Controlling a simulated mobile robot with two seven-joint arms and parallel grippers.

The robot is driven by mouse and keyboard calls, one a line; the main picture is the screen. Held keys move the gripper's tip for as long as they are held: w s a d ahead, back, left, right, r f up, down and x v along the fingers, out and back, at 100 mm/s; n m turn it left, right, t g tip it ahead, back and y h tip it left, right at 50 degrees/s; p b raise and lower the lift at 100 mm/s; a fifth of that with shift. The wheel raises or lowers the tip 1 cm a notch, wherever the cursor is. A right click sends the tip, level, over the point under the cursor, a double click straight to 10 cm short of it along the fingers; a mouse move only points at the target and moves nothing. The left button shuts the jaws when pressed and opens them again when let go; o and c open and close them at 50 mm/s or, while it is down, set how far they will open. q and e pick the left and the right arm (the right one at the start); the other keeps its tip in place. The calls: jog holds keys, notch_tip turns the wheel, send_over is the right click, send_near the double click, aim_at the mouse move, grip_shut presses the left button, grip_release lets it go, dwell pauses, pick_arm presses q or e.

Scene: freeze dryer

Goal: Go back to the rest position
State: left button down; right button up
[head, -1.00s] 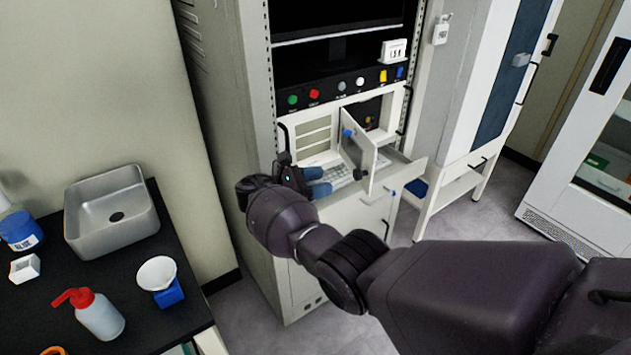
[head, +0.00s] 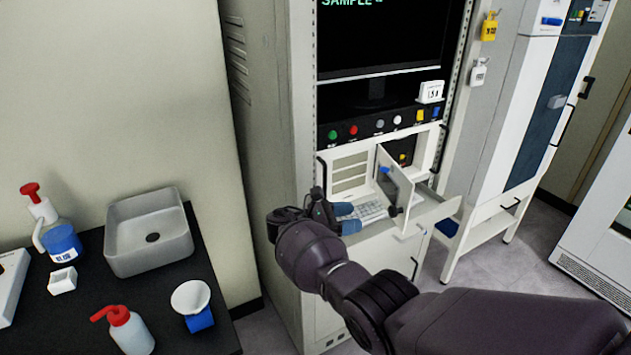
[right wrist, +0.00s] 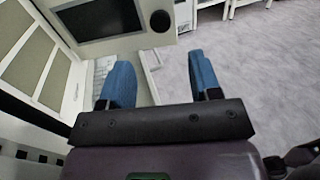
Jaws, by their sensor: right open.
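My right gripper (head: 346,217) is in front of the rack cabinet, beside the keyboard (head: 370,211) on its pulled-out drawer. In the right wrist view, the two blue fingers of my right gripper (right wrist: 158,82) are wide apart with nothing between them. The small white door (head: 393,178) of the cabinet stands open just beyond the fingers. It also shows in the right wrist view with its dark panel (right wrist: 102,18) and round black knob. My left gripper is not in view.
The rack cabinet (head: 270,130) has a monitor (head: 375,40) above a row of coloured buttons. On the left, a black bench (head: 240,330) holds a metal sink (head: 150,255), bottles and a white funnel. A tall white and blue unit (head: 540,110) stands at the right.

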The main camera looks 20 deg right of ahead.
jog(key=s+d+f+m+y, duration=0.3)
jog(key=s+f+m+y, duration=0.15)
jog(key=s+f, duration=0.5)
jog(key=s+d+f+m+y, duration=0.45)
jog(key=s+f, duration=0.35)
jog(key=s, duration=0.2)
jog(key=s+a+r+m+t+y, duration=0.2)
jog(key=s+r+m+y, duration=0.25)
jog(key=s, duration=0.65)
jog(key=s+a+r+m+t+y, duration=0.2)
jog(key=s+r+m+y, duration=0.25)
jog(key=s, duration=0.75)
jog(key=w+f+n+t, duration=0.1)
jog(key=w+f+t, duration=0.6)
jog(key=f+t, duration=0.1)
jog(key=shift+w+a+f+n, duration=0.3)
jog(key=shift+f, duration=0.45)
